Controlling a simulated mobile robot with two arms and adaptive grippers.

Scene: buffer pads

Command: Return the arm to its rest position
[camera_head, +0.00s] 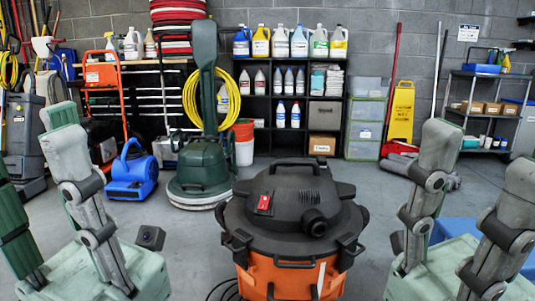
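My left gripper (30,160) is at the lower left of the head view, with its fingers pointing up and spread apart. Nothing is seen between them. My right gripper (482,165) is at the lower right, also with its fingers up and apart, and nothing shows between them. Both pale green gripper bodies are cut off by the frame's edges. Neither gripper is seen touching anything. The rest of both arms is out of view.
A black and orange shop vacuum (295,215) stands between my grippers, close in front. Behind it are a green floor buffer (203,165), a blue blower (132,178) and a black shelf (292,110) with bottles. Red pads (178,22) are stacked at the back. Grey floor lies between.

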